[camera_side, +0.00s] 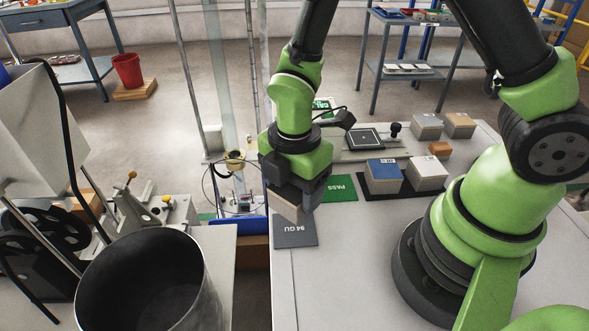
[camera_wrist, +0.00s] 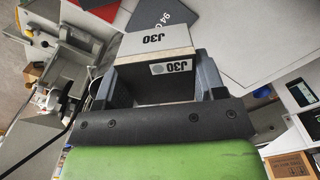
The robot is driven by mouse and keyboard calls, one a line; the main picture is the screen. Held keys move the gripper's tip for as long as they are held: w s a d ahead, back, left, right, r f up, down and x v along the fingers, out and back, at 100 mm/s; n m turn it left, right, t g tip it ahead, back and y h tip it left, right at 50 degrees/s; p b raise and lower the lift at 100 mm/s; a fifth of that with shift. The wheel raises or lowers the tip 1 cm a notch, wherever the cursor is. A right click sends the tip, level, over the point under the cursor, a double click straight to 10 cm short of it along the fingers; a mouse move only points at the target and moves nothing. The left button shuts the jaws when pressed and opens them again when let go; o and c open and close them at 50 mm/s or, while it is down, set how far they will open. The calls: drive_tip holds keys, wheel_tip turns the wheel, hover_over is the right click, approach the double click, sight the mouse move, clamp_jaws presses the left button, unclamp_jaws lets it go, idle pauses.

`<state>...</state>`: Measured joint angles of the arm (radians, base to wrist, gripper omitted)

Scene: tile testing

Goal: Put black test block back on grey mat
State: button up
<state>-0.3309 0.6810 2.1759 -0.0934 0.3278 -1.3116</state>
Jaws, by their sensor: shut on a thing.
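My gripper (camera_side: 290,195) is shut on the black test block, with one finger on each side. In the wrist view the block's black top face (camera_wrist: 150,92) shows between the fingers, with a small J30 label. Its pale side (camera_wrist: 155,42) also reads J30. In the side view only a lower part of the block (camera_side: 286,209) shows; the gripper hides the rest. The grey mat (camera_side: 296,235), marked 94 GU, lies at the table's left edge. The block is over or near its far end. I cannot tell whether they touch. The mat also shows in the wrist view (camera_wrist: 150,14).
A green PASS mat (camera_side: 341,190) lies right of my gripper. A black mat (camera_side: 452,199) holds a blue-topped block (camera_side: 382,168) and a white-topped block (camera_side: 427,165). Other blocks stand behind. A dark bin (camera_side: 140,285) stands left of the table. The table is clear right of the grey mat.

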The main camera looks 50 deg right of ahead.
drive_tip(key=shift+f, duration=2.95)
drive_tip(key=shift+f, duration=0.25)
drive_tip(key=o, duration=1.5)
drive_tip(key=shift+c, duration=0.2)
drive_tip(key=shift+r, duration=3)
drive_tip(key=r+m, duration=0.2)
drive_tip(key=r, duration=0.1)
drive_tip(key=d+r+m+t, duration=0.1)
drive_tip(key=r+m, duration=0.1)
drive_tip(key=r, duration=0.1)
drive_tip(key=d+r+m, duration=0.1)
drive_tip(key=r+m, duration=0.1)
drive_tip(key=r, duration=0.1)
drive_tip(key=shift+w+r+t+y, duration=0.1)
drive_tip(key=shift+w+t+y, duration=0.2)
drive_tip(key=shift+t, duration=0.1)
drive_tip(key=s+d+r+m+t, duration=0.2)
drive_tip(key=s+r+m, duration=0.3)
drive_tip(key=r+m, duration=0.2)
drive_tip(key=s+d+r+m+t+y, duration=0.1)
drive_tip(key=s+r+m+t, duration=0.2)
drive_tip(key=s+r+m, duration=0.3)
drive_tip(key=r+m, duration=0.1)
drive_tip(key=m, duration=0.2)
drive_tip(key=shift+d, duration=0.35)
